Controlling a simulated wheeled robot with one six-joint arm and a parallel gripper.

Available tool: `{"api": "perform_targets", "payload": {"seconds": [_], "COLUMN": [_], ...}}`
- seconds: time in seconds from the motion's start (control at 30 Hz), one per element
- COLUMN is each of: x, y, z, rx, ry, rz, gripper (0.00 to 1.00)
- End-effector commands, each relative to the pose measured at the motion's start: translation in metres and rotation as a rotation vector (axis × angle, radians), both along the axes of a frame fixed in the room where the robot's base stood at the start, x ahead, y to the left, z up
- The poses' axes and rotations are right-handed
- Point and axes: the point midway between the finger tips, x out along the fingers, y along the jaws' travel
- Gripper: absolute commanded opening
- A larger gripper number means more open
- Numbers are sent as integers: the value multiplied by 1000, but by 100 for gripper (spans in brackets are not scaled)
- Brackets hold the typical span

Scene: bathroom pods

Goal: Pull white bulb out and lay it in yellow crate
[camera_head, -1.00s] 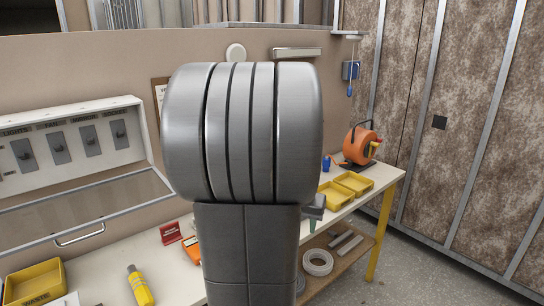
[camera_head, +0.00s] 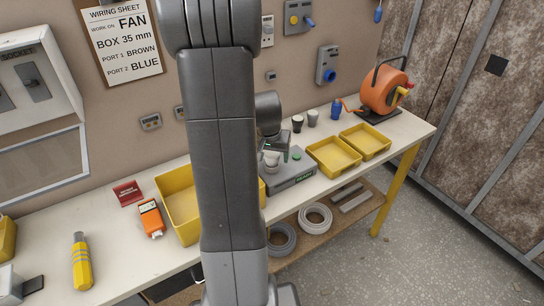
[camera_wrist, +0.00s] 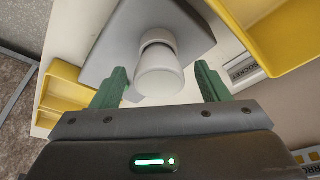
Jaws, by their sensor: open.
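The white bulb (camera_wrist: 160,80) stands in a socket on a grey test unit (camera_wrist: 112,50) in the wrist view. In the head view the bulb (camera_head: 271,159) shows small on top of the grey unit (camera_head: 292,178), partly hidden by my gripper. My gripper (camera_wrist: 160,70) is open, with one green finger on each side of the bulb; I cannot tell whether either touches it. A large yellow crate (camera_head: 172,186) lies left of the unit, partly behind my arm. Two smaller yellow crates, one nearer (camera_head: 334,172) and one farther (camera_head: 384,148), lie to its right.
Behind the unit stand a dark cup-like item (camera_head: 297,124), a grey one (camera_head: 312,118) and a blue one (camera_head: 336,109). An orange cable reel (camera_head: 385,90) is at the far right. An orange meter (camera_head: 151,218) and a yellow tool (camera_head: 81,263) lie at left.

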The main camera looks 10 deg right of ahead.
Motion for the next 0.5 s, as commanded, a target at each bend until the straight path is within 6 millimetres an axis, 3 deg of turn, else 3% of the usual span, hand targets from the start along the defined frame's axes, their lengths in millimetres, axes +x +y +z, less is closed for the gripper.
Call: {"api": "perform_targets", "payload": {"seconds": [0.2, 0.5], "x": [4, 5], "y": [-2, -2], "z": [-16, -18], "rx": [1, 0], "ry": [2, 0], "rz": [-1, 0], "gripper": [69, 69]}}
